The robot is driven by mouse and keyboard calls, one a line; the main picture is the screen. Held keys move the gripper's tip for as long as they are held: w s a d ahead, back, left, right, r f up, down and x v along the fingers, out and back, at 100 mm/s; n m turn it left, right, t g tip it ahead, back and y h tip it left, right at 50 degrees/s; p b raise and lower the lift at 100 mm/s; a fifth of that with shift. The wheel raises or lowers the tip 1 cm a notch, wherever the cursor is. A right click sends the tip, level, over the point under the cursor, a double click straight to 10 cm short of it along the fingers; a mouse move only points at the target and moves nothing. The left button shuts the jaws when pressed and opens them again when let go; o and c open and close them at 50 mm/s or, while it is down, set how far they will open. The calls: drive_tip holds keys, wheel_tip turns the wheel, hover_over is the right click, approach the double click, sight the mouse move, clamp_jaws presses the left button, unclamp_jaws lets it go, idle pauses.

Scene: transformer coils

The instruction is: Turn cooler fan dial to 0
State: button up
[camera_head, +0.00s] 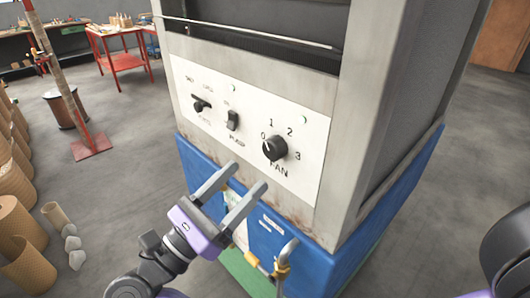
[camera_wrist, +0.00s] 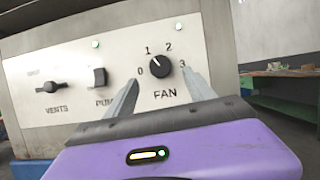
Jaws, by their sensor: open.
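The fan dial (camera_head: 274,148) is a round black knob on the white panel, above the word FAN and ringed by 0, 1, 2 and 3. In the wrist view the dial (camera_wrist: 160,68) has a white mark pointing up-left, seemingly toward 1; its exact setting is hard to tell. My gripper (camera_head: 247,176) is open and empty. In the head view its fingertips are below and left of the dial, in front of the panel. In the wrist view the gripper (camera_wrist: 161,80) has a finger on either side of the dial's lower part, apparently not touching it.
Left of the dial on the panel are the pump switch (camera_head: 232,120) and a vents knob (camera_head: 201,104). The grey cabinet stands on a blue base (camera_head: 330,268). Cardboard rolls (camera_head: 22,262) stand at the far left. Grey floor is open right of the cabinet.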

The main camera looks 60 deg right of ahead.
sight(269, 152)
drive_tip(key=p+x, duration=0.1)
drive_tip(key=x, duration=0.6)
drive_tip(key=shift+r+p, duration=0.1)
drive_tip(key=shift+p, duration=0.25)
drive_tip(key=c, duration=1.4)
